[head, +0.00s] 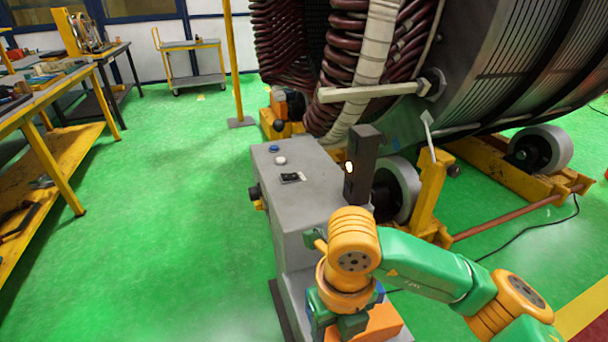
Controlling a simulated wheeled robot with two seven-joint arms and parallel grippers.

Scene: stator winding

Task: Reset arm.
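My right arm (430,270), green with orange joints, comes in from the lower right and bends in front of the grey control box. Its end hangs down at the bottom centre. Dark green and grey parts there appear to be my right gripper (340,318). Its fingers cannot be made out, so I cannot tell whether it is open or holds anything. My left arm and gripper are not in view.
The grey control box (285,205) has a blue button (274,149) and a white button (280,161) on top. A dark upright block (361,170) with a lit lamp stands beside it. The large stator (490,75) rests on yellow roller supports behind. Workbenches (60,150) stand left; the green floor between is clear.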

